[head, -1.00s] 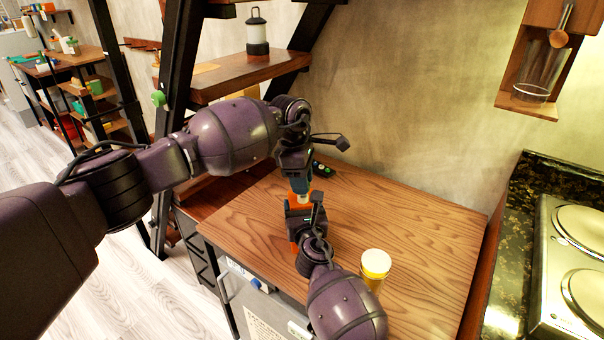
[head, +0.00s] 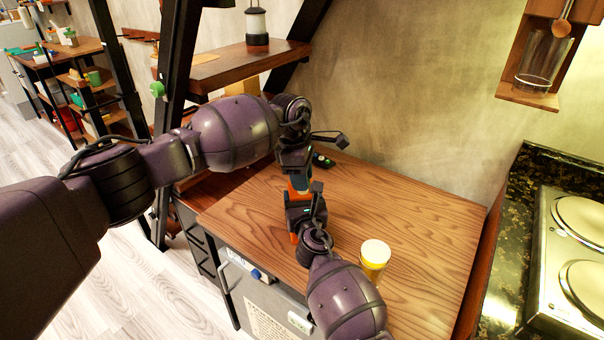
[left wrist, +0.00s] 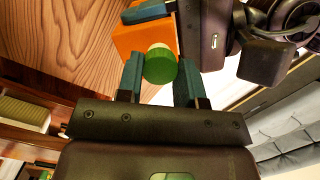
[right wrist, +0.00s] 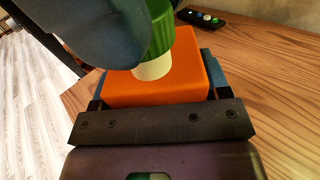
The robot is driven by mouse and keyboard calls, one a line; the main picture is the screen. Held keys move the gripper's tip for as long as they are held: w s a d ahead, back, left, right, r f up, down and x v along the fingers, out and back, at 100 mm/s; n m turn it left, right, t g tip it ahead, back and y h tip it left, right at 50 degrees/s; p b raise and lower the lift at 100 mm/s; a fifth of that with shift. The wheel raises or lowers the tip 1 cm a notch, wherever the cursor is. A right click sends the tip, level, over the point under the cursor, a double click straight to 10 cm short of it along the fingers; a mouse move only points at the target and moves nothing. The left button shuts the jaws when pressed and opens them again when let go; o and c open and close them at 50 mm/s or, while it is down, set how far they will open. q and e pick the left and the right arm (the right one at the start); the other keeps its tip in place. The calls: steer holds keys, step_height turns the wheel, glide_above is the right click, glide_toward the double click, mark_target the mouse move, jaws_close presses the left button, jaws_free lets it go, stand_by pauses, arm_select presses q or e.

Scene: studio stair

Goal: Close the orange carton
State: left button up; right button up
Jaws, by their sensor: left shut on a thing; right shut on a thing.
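My right gripper (right wrist: 155,88) is shut on the carton's body. A green cap (left wrist: 160,67) with a pale end is between the fingers of my left gripper (left wrist: 153,82), which is shut on it. In the right wrist view the green cap (right wrist: 160,30) is at the carton's top, its pale part against or just above the orange surface; I cannot tell whether it is seated. In the head view the grippers (head: 298,185) largely hide the carton (head: 293,237).
A yellow jar with a white lid (head: 375,256) stands on the counter near my right arm. A dark remote-like item (head: 322,160) lies at the back. The hob (head: 575,235) is at right. The counter's right half (head: 430,220) is clear.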

arm_select(q)
steer(key=shift+f, duration=0.55)
stand_by(0.6)
arm_select(e)
steer(key=c, duration=0.4)
arm_select(q)
steer(key=m, duration=0.3)
steer(key=shift+m+g, duration=0.3)
steer(key=shift+m, duration=0.1)
arm_select(e)
steer(key=shift+c, duration=0.2)
arm_select(q)
steer(key=m, duration=0.3)
steer(key=shift+m+y, duration=0.3)
steer(key=shift+m, duration=0.1)
steer(key=m, duration=0.3)
steer(key=m+y, duration=0.1)
steer(key=m, duration=0.2)
steer(key=shift+w+d+m+g, duration=0.1)
steer(key=shift+m+g, duration=0.2)
steer(key=shift+g, duration=0.1)
steer(key=m, duration=0.5)
steer(key=shift+y, duration=0.4)
steer(key=o, duration=0.9)
